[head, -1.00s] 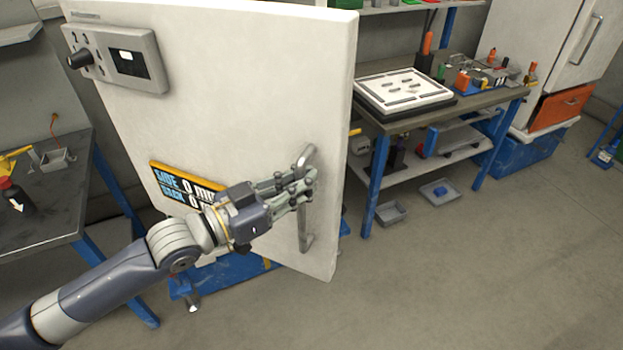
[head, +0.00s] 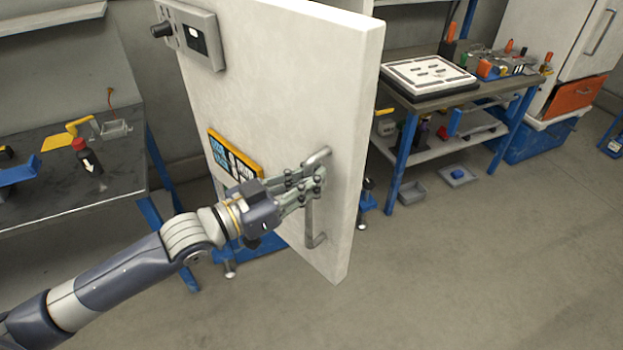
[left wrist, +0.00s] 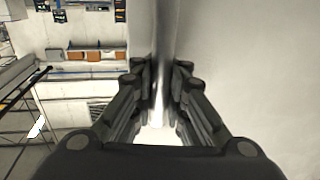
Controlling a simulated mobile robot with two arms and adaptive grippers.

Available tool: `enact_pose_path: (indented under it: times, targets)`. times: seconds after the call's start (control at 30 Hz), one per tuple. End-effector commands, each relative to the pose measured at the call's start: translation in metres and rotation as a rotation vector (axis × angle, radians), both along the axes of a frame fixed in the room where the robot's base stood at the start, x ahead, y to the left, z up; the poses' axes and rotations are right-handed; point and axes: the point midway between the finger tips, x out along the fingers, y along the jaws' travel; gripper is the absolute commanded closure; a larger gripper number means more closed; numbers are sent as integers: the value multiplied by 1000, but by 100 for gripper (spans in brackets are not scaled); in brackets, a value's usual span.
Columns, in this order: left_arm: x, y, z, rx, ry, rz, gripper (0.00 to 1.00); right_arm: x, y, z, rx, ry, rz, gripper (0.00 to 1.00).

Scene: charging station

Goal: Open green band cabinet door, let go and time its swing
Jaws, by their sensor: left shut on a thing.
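The white cabinet door (head: 290,80) stands partly swung out in the head view, with its edge facing right. It carries a control panel (head: 195,38) at the top left and a yellow, black and blue label (head: 234,153) lower down. No green band shows on the visible part. My left gripper (head: 318,176) is shut on the upright metal door handle (head: 312,220) near its upper part. In the left wrist view the handle (left wrist: 160,60) runs between the fingers, with the pale door face to the right. My right gripper is not in view.
A dark bench (head: 60,190) with a red-capped bottle (head: 88,155) stands at left. A workbench (head: 475,95) with a white board (head: 428,76) stands right of the door. Grey trays (head: 411,192) lie on the floor below it. The floor (head: 480,270) in front is clear.

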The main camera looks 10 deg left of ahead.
Motion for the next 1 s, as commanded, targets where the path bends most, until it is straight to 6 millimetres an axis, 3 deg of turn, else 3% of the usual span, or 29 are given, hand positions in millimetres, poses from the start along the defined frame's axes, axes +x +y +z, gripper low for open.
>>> enact_pose_path:
  times: [0.33, 0.4, 0.47, 1.0]
  targets:
    - [1, 1, 2, 0, -5, 1, 100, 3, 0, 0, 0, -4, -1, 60]
    - [1, 1, 2, -1, -4, 1, 77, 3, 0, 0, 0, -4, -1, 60]
    - [1, 1, 2, 0, -4, 1, 66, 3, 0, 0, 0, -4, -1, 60]
    - [-10, 9, -1, 1, 2, 1, 66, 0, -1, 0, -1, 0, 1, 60]
